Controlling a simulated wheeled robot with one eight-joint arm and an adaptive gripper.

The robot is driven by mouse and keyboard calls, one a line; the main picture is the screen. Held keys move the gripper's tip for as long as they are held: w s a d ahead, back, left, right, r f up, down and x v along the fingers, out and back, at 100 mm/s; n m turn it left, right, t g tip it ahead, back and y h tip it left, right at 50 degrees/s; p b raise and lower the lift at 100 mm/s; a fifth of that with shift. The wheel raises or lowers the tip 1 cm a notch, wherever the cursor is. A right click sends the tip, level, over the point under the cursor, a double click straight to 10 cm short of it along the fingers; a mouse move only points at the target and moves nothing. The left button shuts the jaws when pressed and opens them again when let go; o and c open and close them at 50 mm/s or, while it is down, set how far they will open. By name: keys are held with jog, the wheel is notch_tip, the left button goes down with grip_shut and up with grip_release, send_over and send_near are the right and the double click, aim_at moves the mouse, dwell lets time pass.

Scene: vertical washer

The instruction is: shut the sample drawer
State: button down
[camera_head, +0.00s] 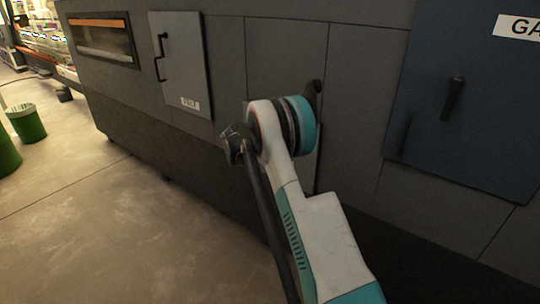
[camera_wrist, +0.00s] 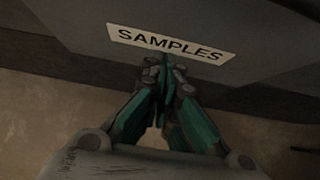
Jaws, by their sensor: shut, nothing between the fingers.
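In the wrist view, the grey front panel of the sample drawer (camera_wrist: 240,30) carries a cream label (camera_wrist: 170,42) reading SAMPLES. My gripper (camera_wrist: 166,64) is shut and empty, its fingertips at the lower edge of that label, touching or very near the panel. In the head view, my white and teal arm covers most of the drawer; only a grey edge (camera_head: 309,160) shows to the right of the wrist. My gripper's fingers are hidden there. How far the drawer stands out cannot be told.
In the head view, a light grey door (camera_head: 183,75) with a black handle is on the left of the machine. A dark blue door (camera_head: 480,110) with a handle is on the right. Green bins (camera_head: 27,122) stand at the far left. The floor (camera_head: 110,220) in front is clear.

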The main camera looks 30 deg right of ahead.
jog(key=p+v, duration=0.3)
jog(key=v, duration=0.7)
jog(key=shift+a+p, duration=0.2)
jog(key=shift+p, duration=0.15)
jog(key=s+a+r+m+t+y, duration=0.1)
jog(key=s+a+r+m+y, duration=0.1)
jog(key=s+a+r+m, duration=0.45)
jog(key=s+a+r+m+t+y, duration=0.15)
jog(key=s+a+r+m, duration=0.25)
jog(key=s+a+r, duration=0.55)
jog(key=s+a+m+t+y, duration=0.1)
jog(key=s+a+m, duration=0.4)
jog(key=s, duration=0.9)
jog(key=s+a+m+y, duration=0.4)
jog(key=s+a+m, duration=0.1)
jog(key=s, duration=0.9)
jog(key=shift+s+a+f+m+t, duration=0.25)
jog(key=shift+f+m+t, duration=0.1)
jog(key=shift+m, duration=0.4)
jog(key=shift+d+r, duration=0.1)
jog(key=shift+d, duration=0.1)
